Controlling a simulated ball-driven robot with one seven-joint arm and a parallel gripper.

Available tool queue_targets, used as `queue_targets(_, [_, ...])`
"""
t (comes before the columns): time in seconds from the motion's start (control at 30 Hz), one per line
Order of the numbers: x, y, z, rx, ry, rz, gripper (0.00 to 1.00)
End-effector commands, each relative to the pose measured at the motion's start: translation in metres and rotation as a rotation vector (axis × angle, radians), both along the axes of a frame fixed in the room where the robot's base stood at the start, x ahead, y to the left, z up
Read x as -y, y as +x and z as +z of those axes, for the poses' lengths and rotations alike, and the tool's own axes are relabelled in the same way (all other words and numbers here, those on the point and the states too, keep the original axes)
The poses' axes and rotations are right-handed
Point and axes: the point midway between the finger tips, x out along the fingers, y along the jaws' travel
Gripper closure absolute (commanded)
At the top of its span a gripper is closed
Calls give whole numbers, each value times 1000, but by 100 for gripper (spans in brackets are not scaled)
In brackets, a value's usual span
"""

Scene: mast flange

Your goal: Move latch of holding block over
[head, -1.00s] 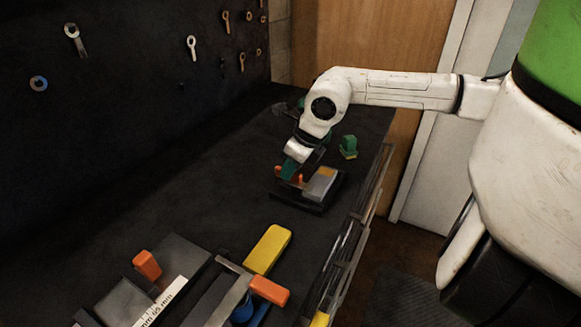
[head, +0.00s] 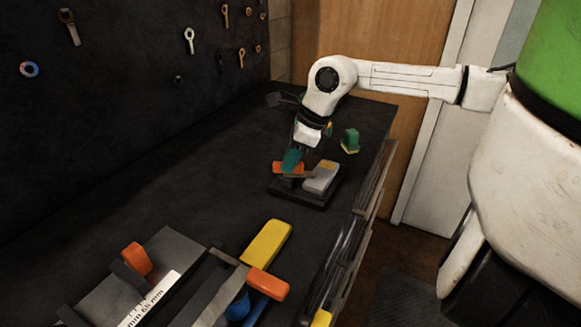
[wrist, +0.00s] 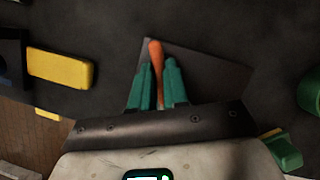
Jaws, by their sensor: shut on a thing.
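The holding block is a dark flat base (head: 309,196) with a light grey block (head: 321,178) on it, topped by a yellow-orange patch. Its latch has an orange handle (head: 281,168) beside the grey block, with a thin brownish bar running toward that block. My gripper (head: 290,166) has green fingers and reaches down to the handle from above. In the wrist view, the orange handle (wrist: 156,56) sits between the two fingers, which are closed around it, and its rounded end sticks out past the tips. The fingers hide part of the latch in the head view.
A small green block (head: 350,140) stands behind the holding block to the right. A yellow bar (head: 267,243) and a larger clamp fixture with an orange handle (head: 267,284) lie in front. Tools hang on the dark wall at left. The bench left of the holding block is clear.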

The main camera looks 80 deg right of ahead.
Motion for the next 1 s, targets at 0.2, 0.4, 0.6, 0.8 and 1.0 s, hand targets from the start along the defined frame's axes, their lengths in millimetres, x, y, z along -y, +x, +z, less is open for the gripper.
queue_targets(0.2, [1,1,-4,1,1,204,100])
queue_targets(0.4, [2,2,-3,2,0,395,100])
queue_targets(0.6, [3,3,-2,2,0,586,100])
queue_targets(0.8, [4,4,-2,3,0,772,100])
queue_targets(1.0, [5,4,-1,2,-1,932,100])
